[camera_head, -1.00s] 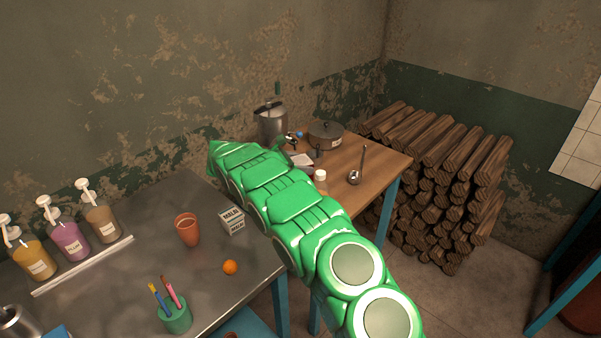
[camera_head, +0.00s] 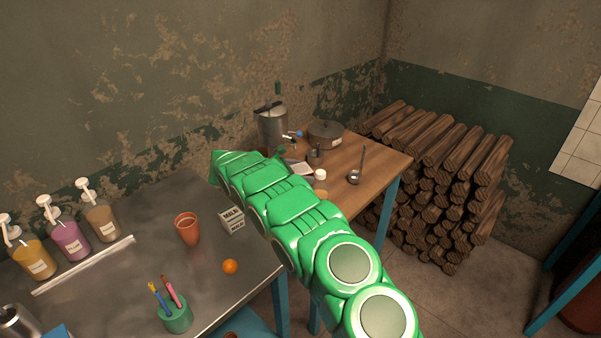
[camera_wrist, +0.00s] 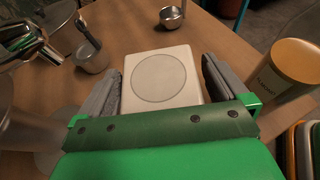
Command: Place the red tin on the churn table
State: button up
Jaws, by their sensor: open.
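The churn table is the brown wooden table (camera_head: 378,160) right of centre in the head view, with a metal churn (camera_head: 272,128) on its far left corner. My gripper (camera_wrist: 161,72) is open in the wrist view, above the wooden tabletop. A pale square block with a round disc (camera_wrist: 160,82) shows between and beyond its fingers; I cannot tell whether they touch it. In the head view my green arm hides the gripper. I cannot make out a red tin for certain.

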jog(key=shift+s+a+r, duration=0.15)
jog(key=shift+a+r, duration=0.15)
jog(key=shift+a, duration=0.1)
jog(key=v, duration=1.1)
jog(key=shift+s, duration=0.1)
